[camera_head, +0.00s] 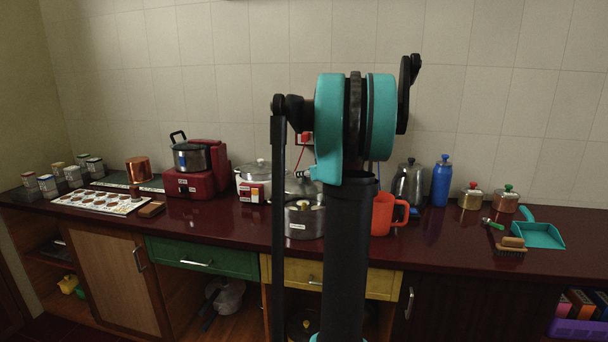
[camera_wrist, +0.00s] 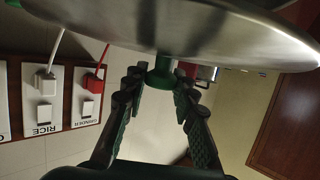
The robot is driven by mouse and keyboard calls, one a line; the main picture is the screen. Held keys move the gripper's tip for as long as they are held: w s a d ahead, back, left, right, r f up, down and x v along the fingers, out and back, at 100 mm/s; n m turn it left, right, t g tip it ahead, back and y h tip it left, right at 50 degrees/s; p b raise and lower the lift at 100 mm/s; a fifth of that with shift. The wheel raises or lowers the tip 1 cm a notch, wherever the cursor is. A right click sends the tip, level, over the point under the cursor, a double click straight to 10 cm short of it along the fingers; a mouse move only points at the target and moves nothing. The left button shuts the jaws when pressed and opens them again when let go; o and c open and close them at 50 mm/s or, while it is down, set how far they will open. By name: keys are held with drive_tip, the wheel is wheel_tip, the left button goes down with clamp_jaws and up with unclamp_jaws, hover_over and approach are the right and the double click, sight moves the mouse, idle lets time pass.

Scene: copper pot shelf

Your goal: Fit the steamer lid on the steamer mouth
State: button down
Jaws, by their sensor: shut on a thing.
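In the wrist view a wide, shiny metal lid (camera_wrist: 190,35) fills the top of the picture, with a green knob (camera_wrist: 165,68) on the side toward me. My gripper (camera_wrist: 160,82) is shut on the knob, a finger on either side. In the head view my own arm hides the gripper. A silvery rounded surface (camera_head: 297,186) shows beside the arm; I cannot tell whether it is the lid or a vessel. A grey labelled pot (camera_head: 304,222) stands in front of it, partly behind the arm. I cannot read which vessel is the steamer, and its mouth is not clearly visible.
A white cooker (camera_head: 250,177) and a red appliance (camera_head: 197,184) stand left. An orange mug (camera_head: 386,214), metal urn (camera_head: 409,184) and blue bottle (camera_head: 441,183) stand right. Wall sockets (camera_wrist: 45,85) with white and red plugs lie near the gripper.

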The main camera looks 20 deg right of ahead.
sight(304, 183)
idle(0.3)
drive_tip(key=shift+f, duration=2.05)
drive_tip(key=shift+f, duration=0.2)
idle(0.4)
drive_tip(key=shift+f, duration=0.3)
drive_tip(key=shift+f, duration=0.5)
idle(1.3)
drive_tip(key=c, duration=1.1)
unclamp_jaws()
drive_tip(key=shift+c, duration=0.2)
drive_tip(key=shift+s, duration=0.1)
